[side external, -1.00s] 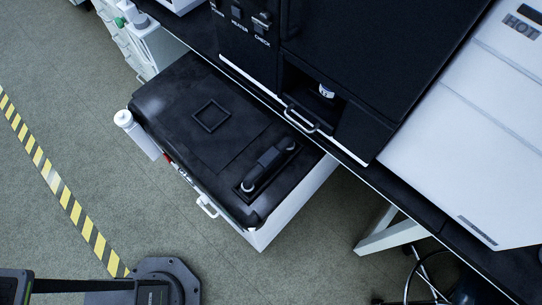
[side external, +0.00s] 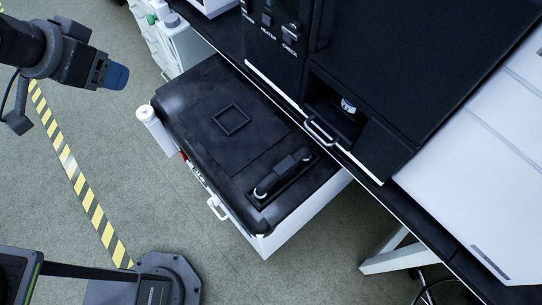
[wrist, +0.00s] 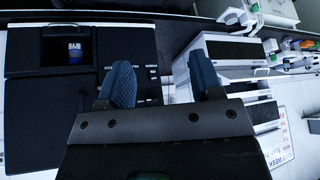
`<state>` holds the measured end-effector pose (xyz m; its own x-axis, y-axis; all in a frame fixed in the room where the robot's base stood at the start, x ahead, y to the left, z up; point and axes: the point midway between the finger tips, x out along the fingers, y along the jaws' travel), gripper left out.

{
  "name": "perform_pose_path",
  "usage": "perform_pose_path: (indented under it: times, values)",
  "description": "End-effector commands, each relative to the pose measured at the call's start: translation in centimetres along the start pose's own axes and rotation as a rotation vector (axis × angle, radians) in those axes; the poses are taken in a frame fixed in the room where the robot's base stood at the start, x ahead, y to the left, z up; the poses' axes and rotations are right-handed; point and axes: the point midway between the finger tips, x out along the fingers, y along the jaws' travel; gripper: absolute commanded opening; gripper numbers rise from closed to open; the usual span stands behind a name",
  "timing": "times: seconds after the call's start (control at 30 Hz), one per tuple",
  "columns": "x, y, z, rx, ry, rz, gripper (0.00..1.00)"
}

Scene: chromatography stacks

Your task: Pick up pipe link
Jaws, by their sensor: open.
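The pipe link (side external: 283,174) is a dark bar with light round ends. It lies in a shallow rectangular recess near the right end of the black-topped cart (side external: 190,105) in the side external view. My gripper (side external: 117,76) is at the upper left of that view, well apart from the pipe link and above the floor left of the cart. In the wrist view its two blue ribbed fingers (wrist: 165,84) are spread apart with nothing between them. The pipe link does not show in the wrist view.
A black instrument (side external: 400,70) stands on the bench behind the cart, with a labelled vial (side external: 348,105) in its alcove and a white handle below. A square frame (side external: 231,120) is on the cart top. A white bottle (side external: 147,115) hangs at its left end. Open floor lies left.

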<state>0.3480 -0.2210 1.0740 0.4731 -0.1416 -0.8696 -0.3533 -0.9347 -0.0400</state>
Motion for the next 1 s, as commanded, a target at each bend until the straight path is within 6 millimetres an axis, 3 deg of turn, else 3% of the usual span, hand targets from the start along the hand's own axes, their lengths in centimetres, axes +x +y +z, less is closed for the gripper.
perform_pose_path:
  times: [0.03, 0.2, 0.4, 0.5, 0.6, 0.77, 1.0]
  values:
    - [2.2, 2.5, -0.4, 0.045, -0.006, 0.022, 0.6]
    - [8.5, 10.8, -0.4, 0.162, 0.006, 0.097, 0.6]
    - [14.8, 20.0, 2.9, 0.284, 0.011, 0.187, 0.6]
    - [16.8, 22.9, 4.6, 0.322, 0.013, 0.219, 0.6]
    - [17.8, 24.6, 5.7, 0.343, 0.014, 0.238, 0.6]
    - [19.3, 25.5, 6.2, 0.351, 0.014, 0.246, 0.6]
    - [23.8, 26.4, 6.3, 0.349, 0.012, 0.244, 0.6]
